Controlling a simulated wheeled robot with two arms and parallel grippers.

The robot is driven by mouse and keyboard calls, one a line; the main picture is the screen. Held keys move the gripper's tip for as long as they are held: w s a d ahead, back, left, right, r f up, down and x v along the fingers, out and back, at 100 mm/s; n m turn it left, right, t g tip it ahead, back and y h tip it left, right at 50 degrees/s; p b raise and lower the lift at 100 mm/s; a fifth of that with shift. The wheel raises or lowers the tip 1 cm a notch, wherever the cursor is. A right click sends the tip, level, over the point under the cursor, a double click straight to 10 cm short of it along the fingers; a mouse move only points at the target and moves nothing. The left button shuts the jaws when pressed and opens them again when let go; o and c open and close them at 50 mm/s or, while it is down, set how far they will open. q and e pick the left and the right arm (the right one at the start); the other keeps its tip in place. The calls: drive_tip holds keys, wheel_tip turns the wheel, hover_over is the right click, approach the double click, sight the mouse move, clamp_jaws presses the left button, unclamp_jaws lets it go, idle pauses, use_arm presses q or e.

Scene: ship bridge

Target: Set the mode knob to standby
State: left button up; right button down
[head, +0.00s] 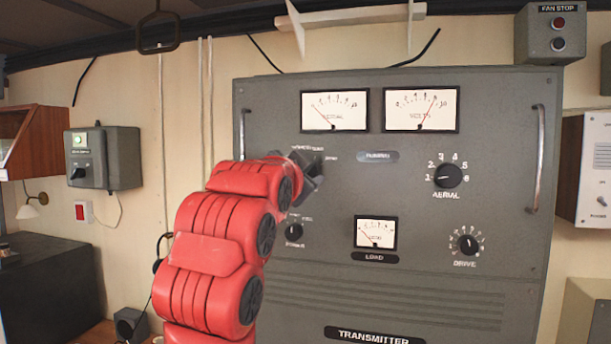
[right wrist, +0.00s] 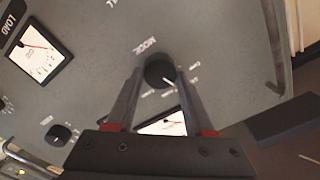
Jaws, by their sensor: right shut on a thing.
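The mode knob (right wrist: 159,70) is a round black knob on the grey transmitter panel, with a MODE label beside it in the right wrist view. My right gripper (right wrist: 158,78) has a finger on either side of it and is shut on it. A white pointer line shows on the knob's lower right, towards small labels too blurred to read. In the head view my right gripper (head: 308,183) is at the panel's upper left and hides the knob. Only some small lettering shows above it. My left gripper is not in view.
The transmitter panel (head: 400,295) also carries an aerial knob (head: 448,175), a drive knob (head: 468,244), a power knob (head: 294,232) and a load meter (head: 375,232). A metal handle (head: 537,160) stands out at its right edge. A grey switch box (head: 103,157) hangs at left.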

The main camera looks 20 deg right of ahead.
idle(0.4)
drive_tip(key=shift+c, duration=1.4)
unclamp_jaws()
drive_tip(key=b+v, duration=0.5)
drive_tip(key=v, duration=1.2)
drive_tip(key=shift+s+a+b, duration=0.2)
drive_tip(key=shift+b, duration=0.2)
drive_tip(key=shift+w, duration=0.1)
